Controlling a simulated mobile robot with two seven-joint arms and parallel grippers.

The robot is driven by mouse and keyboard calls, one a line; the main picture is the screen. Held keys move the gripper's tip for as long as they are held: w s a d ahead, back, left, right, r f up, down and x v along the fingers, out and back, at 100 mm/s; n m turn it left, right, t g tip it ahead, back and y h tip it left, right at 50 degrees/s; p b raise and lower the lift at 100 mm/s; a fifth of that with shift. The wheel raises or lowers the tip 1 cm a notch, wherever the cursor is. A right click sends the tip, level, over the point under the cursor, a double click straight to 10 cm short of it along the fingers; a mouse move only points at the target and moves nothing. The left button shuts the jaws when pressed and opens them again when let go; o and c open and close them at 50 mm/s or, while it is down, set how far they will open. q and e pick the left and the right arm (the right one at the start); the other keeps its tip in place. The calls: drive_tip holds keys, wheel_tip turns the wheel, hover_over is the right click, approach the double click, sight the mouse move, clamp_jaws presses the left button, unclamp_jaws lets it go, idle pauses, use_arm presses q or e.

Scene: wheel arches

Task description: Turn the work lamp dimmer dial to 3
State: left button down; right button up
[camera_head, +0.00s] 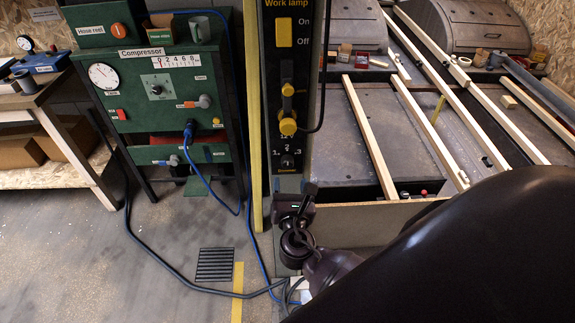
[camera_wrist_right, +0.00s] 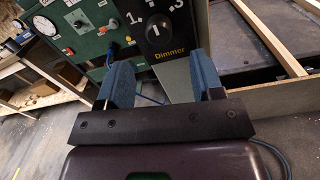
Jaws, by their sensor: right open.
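The black work lamp panel (camera_head: 268,130) stands upright in the middle of the head view. Its round black dimmer dial (camera_head: 287,161) is near the bottom, with 1 to its left and 3 to its right. In the right wrist view the dial (camera_wrist_right: 158,29) has a white line that looks roughly upright, between 1 and 3. The yellow "Dimmer" label (camera_wrist_right: 169,54) is below it. My right gripper (camera_head: 297,198) is just below the panel. In the wrist view its blue fingers (camera_wrist_right: 161,60) are apart and empty, with the dial beyond their tips. My left gripper is not in view.
A yellow switch (camera_head: 284,33) marked On and Off and a yellow-and-black plug (camera_head: 288,115) with a cable sit above the dial. A green compressor cabinet (camera_head: 130,95) stands to the left. A bench with wooden strips (camera_head: 370,140) lies to the right.

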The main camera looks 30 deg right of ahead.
sight(288, 166)
drive_tip(key=x, duration=0.7)
drive_tip(key=c, duration=0.9)
